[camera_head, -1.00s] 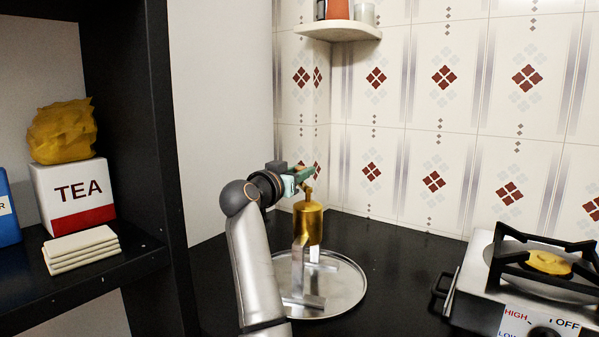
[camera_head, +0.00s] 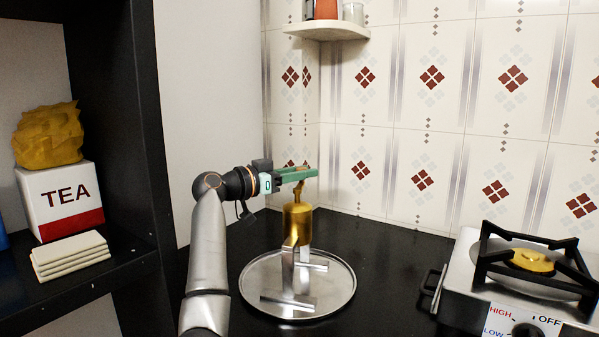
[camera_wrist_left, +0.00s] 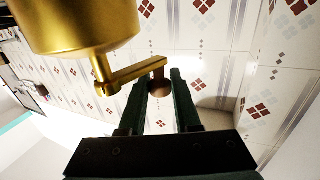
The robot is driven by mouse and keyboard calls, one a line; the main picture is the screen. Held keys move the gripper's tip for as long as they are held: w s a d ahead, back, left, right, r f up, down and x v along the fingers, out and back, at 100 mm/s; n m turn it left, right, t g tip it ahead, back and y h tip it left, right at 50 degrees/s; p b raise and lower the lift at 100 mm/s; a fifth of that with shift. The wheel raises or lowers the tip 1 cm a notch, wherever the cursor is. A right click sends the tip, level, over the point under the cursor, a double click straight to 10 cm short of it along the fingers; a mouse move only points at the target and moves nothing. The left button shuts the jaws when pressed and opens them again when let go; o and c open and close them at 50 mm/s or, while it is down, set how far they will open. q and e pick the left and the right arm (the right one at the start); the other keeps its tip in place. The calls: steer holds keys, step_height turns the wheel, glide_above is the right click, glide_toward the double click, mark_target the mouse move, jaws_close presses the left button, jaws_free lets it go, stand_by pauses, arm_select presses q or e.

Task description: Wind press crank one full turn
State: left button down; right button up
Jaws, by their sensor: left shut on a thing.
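The press is a gold cylinder (camera_head: 298,222) on a grey metal stand (camera_head: 288,275), set on a round metal tray (camera_head: 250,284). Its gold crank (camera_head: 299,188) rises from the top of the cylinder. In the left wrist view the crank arm (camera_wrist_left: 130,76) runs from the cylinder (camera_wrist_left: 80,22) to a brown knob (camera_wrist_left: 159,88). My left gripper (camera_head: 308,174) has green fingers and is shut on the crank's knob, above the cylinder. In the left wrist view its fingertips (camera_wrist_left: 160,78) stand on either side of the knob. My right gripper is not in view.
A stove (camera_head: 500,290) with black pan supports stands at the right. A black shelf (camera_head: 105,270) at the left holds a tea box (camera_head: 60,200) and pale stacked slabs (camera_head: 70,255). A small wall shelf (camera_head: 328,31) is above. Dark counter (camera_head: 395,270) is clear between tray and stove.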

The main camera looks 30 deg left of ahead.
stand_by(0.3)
arm_select(q)
steer(key=c, duration=0.6)
jaws_free()
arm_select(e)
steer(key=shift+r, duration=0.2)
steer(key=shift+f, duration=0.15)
